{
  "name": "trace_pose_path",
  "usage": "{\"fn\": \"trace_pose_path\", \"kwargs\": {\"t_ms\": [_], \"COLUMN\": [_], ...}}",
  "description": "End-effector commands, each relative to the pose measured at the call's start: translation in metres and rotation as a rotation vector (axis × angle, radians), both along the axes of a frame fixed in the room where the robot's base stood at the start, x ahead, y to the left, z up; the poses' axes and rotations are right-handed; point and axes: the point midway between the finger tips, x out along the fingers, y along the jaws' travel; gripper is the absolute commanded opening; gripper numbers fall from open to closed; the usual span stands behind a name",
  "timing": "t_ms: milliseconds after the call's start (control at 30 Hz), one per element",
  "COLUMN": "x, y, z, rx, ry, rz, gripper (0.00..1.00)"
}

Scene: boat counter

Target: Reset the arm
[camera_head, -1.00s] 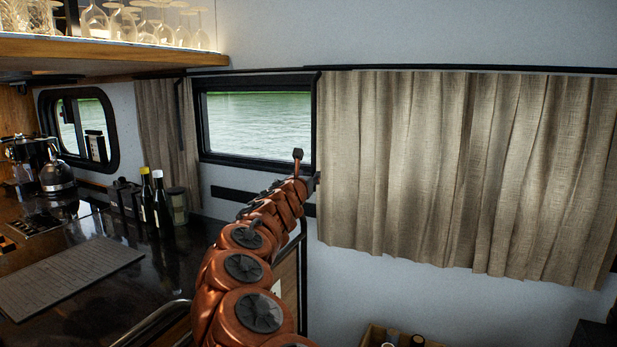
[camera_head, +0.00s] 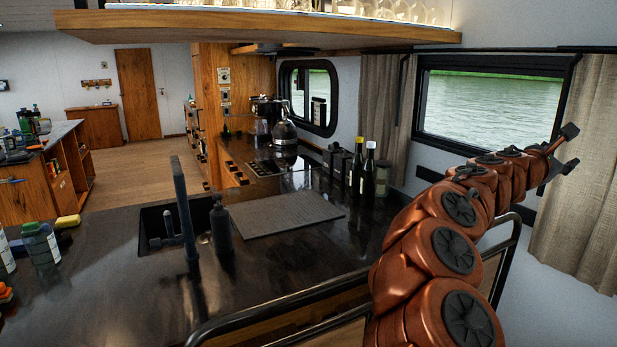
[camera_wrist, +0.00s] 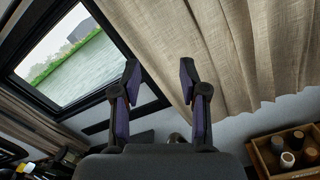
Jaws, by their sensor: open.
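My gripper (camera_head: 570,150) is at the far right of the head view, at the end of my copper-coloured arm. The arm reaches up and forward past the counter's railed edge, towards the window and curtain. In the wrist view my gripper (camera_wrist: 162,85) shows two dark fingers with purple pads, spread apart. Nothing is between them. Behind the fingers are the beige curtain (camera_wrist: 205,45), the window (camera_wrist: 75,55) and the pale wall.
The dark counter (camera_head: 300,265) holds a grey mat (camera_head: 285,213), a sink with a black tap (camera_head: 183,210), and two bottles (camera_head: 368,170). A metal rail (camera_head: 290,315) edges it. A wooden crate (camera_wrist: 265,150) with bottles is low at right in the wrist view. A wooden shelf (camera_head: 260,28) hangs overhead.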

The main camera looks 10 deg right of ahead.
Motion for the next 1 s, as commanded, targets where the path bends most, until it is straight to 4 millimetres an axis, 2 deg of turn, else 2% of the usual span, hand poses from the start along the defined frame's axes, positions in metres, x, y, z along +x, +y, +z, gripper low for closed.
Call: {"fn": "trace_pose_path", "kwargs": {"t_ms": [67, 167, 367, 533, 667, 867, 1000], "x": [-0.021, -0.047, -0.094, -0.125, -0.142, -0.164, -0.183], "y": [0.016, 0.034, 0.072, 0.111, 0.149, 0.225, 0.289], "z": [0.010, 0.010, -0.016, -0.062, -0.106, -0.180, -0.229], "rx": [0.051, 0.133, 0.334, 0.539, 0.711, 0.984, 1.163], "ry": [-0.130, -0.292, -0.584, -0.780, -0.888, -0.969, -0.957], "rz": [-0.037, -0.088, -0.191, -0.295, -0.386, -0.552, -0.686], "gripper": [0.43, 0.43, 0.43, 0.43, 0.43, 0.43, 0.43]}}
